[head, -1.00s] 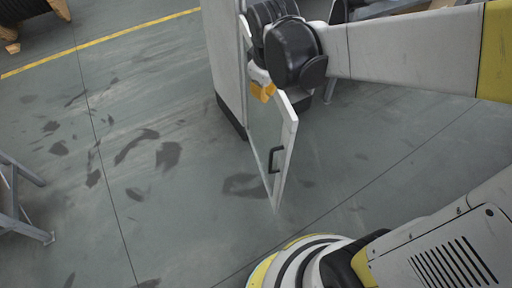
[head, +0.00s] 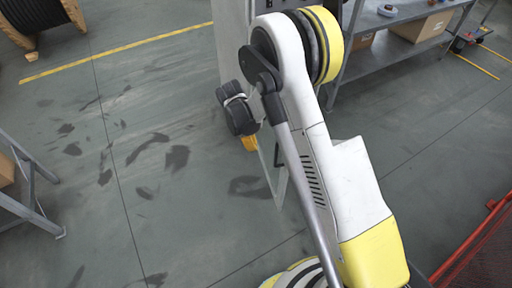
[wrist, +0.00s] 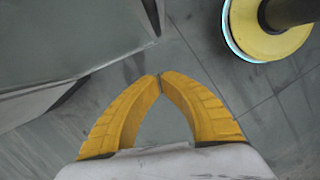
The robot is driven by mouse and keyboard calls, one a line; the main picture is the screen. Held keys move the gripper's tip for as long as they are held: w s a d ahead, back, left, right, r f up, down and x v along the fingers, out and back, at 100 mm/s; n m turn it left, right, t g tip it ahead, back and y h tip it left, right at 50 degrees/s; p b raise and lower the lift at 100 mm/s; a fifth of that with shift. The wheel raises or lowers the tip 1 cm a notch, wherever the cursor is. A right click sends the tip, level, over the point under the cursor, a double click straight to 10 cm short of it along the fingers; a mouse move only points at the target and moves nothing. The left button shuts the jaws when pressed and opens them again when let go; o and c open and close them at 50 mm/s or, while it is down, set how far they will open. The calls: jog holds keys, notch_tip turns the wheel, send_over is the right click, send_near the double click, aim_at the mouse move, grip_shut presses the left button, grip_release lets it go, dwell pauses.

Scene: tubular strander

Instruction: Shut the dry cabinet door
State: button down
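The dry cabinet (head: 232,55) stands upright at the top centre of the head view, partly behind my arm. Its door, a glass pane in a pale frame (head: 271,180), stands open, swung out toward me, and my arm hides much of it. My gripper (head: 250,144) is beside the door, just left of the frame; I cannot tell whether it touches. In the wrist view the yellow fingers (wrist: 159,79) meet at their tips with nothing visible between them. A pale panel (wrist: 70,40) fills the upper left there, with a dark bar (wrist: 152,14) near its edge, perhaps the handle.
A grey workbench (head: 400,25) with boxes stands at the upper right. A cable drum (head: 45,22) is at the upper left, a grey metal stand (head: 30,190) at the left edge, and a red barrier (head: 480,240) at the lower right.

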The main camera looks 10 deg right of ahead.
jog(key=d+f+b, duration=0.4)
jog(key=d+f, duration=0.1)
jog(key=f, duration=0.2)
jog(key=shift+s+d, duration=0.35)
jog(key=shift+s, duration=0.05)
